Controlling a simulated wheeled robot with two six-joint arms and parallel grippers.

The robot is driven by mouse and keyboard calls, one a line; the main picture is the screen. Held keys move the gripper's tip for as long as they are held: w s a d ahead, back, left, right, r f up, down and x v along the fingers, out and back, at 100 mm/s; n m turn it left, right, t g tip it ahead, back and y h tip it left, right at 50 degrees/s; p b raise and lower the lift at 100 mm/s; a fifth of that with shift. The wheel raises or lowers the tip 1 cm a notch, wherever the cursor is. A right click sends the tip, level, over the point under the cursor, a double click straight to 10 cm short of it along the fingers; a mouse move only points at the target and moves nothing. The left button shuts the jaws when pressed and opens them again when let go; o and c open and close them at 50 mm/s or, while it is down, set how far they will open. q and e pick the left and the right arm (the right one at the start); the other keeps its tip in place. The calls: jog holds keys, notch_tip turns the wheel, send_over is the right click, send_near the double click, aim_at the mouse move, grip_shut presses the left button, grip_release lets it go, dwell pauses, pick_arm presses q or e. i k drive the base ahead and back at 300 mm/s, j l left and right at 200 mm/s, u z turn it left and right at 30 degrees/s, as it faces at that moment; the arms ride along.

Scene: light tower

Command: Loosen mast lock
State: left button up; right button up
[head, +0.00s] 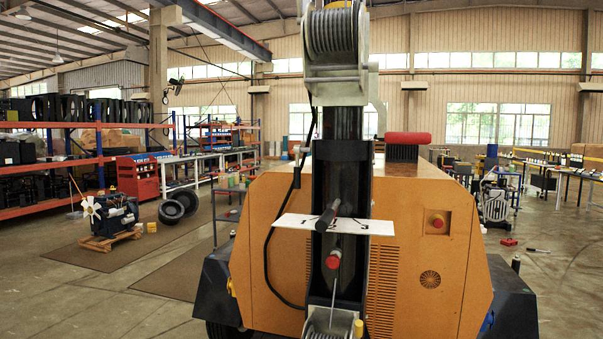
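The light tower's dark vertical mast (342,185) stands in the middle of the head view, in front of an orange housing (430,270). A round red knob (333,259) sits low on the mast's front. Above it a black cylindrical handle (327,217) sticks out, in front of a white plate (290,221) with black markings. I cannot tell which of these is the mast lock, or whether it is tight or loose. Neither of my grippers is in view.
A cable winch drum (332,31) is at the mast's top, with another reel (328,325) at its foot. A red cylinder (407,138) lies on top of the housing. A red emergency-type button (437,222) is on the housing's right. Shelves (60,170) stand far left.

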aim_at(297, 167)
jog(key=k+j, duration=0.15)
jog(key=k, duration=0.3)
jog(key=k+z, duration=0.15)
jog(key=z, duration=1.15)
jog(key=k+j+z, duration=0.1)
jog(key=j+z, duration=0.25)
jog(key=j, duration=2.05)
